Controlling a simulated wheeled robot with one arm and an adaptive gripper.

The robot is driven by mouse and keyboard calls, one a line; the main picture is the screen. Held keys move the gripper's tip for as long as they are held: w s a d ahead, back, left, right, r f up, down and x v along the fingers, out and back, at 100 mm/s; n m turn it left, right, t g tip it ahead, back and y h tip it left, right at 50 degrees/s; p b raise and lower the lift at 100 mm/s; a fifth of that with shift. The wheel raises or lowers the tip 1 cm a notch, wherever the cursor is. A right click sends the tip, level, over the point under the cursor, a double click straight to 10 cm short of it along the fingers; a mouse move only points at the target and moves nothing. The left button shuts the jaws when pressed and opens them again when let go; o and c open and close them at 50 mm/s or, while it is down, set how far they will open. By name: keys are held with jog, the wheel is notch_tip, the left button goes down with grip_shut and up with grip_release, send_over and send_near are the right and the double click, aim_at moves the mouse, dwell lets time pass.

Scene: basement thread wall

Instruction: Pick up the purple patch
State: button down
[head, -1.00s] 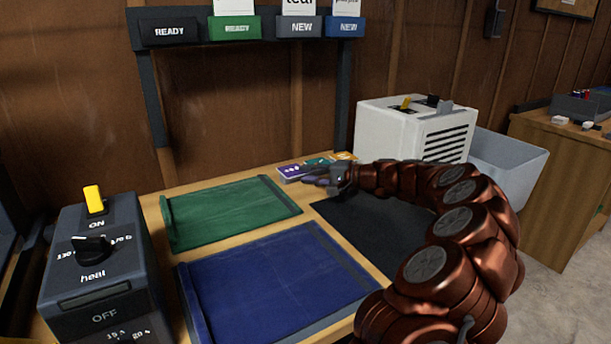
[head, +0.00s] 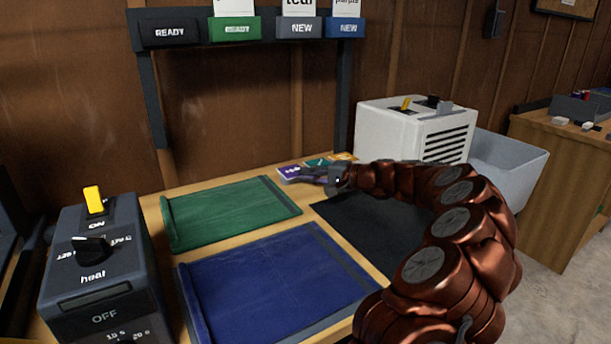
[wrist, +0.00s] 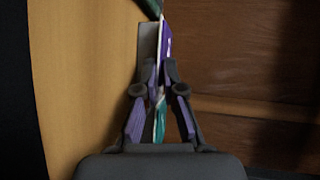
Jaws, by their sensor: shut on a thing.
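The purple patch (head: 292,173) lies at the back of the table in the head view, left of a teal patch and an orange one. My gripper (head: 312,175) reaches it from the right, low over the table. In the wrist view the purple patch (wrist: 167,45) shows edge-on between the fingertips of my gripper (wrist: 159,75), which are closed on it. A teal patch (wrist: 160,120) shows behind, between the fingers. Whether the purple patch is clear of the surface under it cannot be told.
A green mat (head: 230,212) and a blue mat (head: 275,285) lie in front, with a black mat (head: 355,230) to the right under my arm. A white vented box (head: 415,130) stands behind my arm. A heat control box (head: 100,270) is at left. A label rack (head: 250,28) hangs above.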

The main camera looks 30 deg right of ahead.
dwell(0.4)
jog(key=shift+r+p, duration=0.75)
jog(key=shift+r, duration=0.5)
jog(key=shift+f, duration=0.1)
jog(key=r+p+v, duration=0.1)
jog(key=r+v, duration=0.1)
jog(key=v, duration=1.2)
jog(key=shift+r, duration=0.25)
